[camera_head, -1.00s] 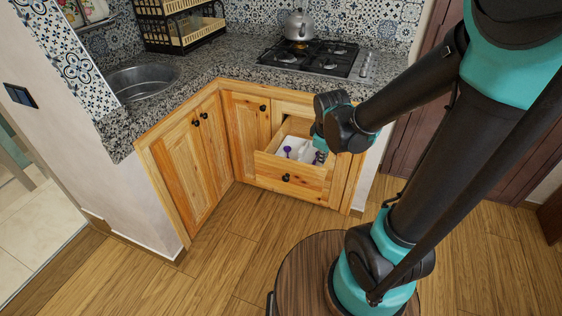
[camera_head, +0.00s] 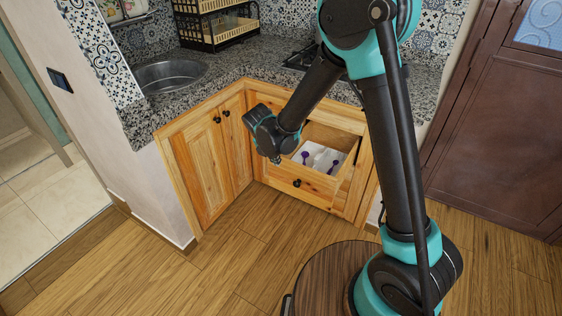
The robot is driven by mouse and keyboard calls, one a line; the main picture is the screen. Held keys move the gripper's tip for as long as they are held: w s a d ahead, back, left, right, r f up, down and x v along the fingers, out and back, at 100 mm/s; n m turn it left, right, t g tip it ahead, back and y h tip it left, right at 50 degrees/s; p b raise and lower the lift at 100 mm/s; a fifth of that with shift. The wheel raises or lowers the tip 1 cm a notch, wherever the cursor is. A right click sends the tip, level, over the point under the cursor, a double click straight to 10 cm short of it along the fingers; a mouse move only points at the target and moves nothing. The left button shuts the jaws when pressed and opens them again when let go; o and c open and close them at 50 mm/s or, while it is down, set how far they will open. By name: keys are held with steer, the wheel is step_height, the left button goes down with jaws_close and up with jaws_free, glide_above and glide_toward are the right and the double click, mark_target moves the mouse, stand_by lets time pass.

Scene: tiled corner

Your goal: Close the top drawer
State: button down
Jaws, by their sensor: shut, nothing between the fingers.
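The top drawer (camera_head: 318,187) is a light wooden drawer in the right-hand cabinet. It stands pulled out, with a dark round knob (camera_head: 297,183) on its front. White and purple items (camera_head: 318,157) lie inside it. My gripper (camera_head: 277,159) is shut and empty, pointing down at the left end of the drawer, close to its front panel's upper left corner. I cannot tell whether it touches the drawer. My wrist and forearm hide part of the drawer's left side and the cabinet behind it.
A granite counter (camera_head: 225,75) runs above the cabinets, with a sink (camera_head: 170,75) and a dark rack (camera_head: 215,25). Closed cabinet doors (camera_head: 210,155) stand to the left. A brown door (camera_head: 490,130) is at the right. The wooden floor (camera_head: 230,260) in front is clear.

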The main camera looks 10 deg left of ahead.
mark_target(285, 165)
steer(key=w+f, duration=0.2)
steer(key=w+d+f, duration=0.1)
steer(key=w+f, duration=0.1)
steer(key=f, duration=0.1)
steer(key=w+d+f, duration=0.1)
steer(key=w+f, duration=0.1)
steer(key=f, duration=0.1)
steer(key=shift+d, duration=0.15)
steer(key=shift+w+d, duration=0.1)
steer(key=shift+w, duration=0.25)
steer(key=shift+w, duration=0.1)
steer(key=w+d, duration=0.5)
steer(key=w, duration=0.8)
steer(key=w+d, duration=0.5)
steer(key=w, duration=0.9)
steer(key=shift+w, duration=0.15)
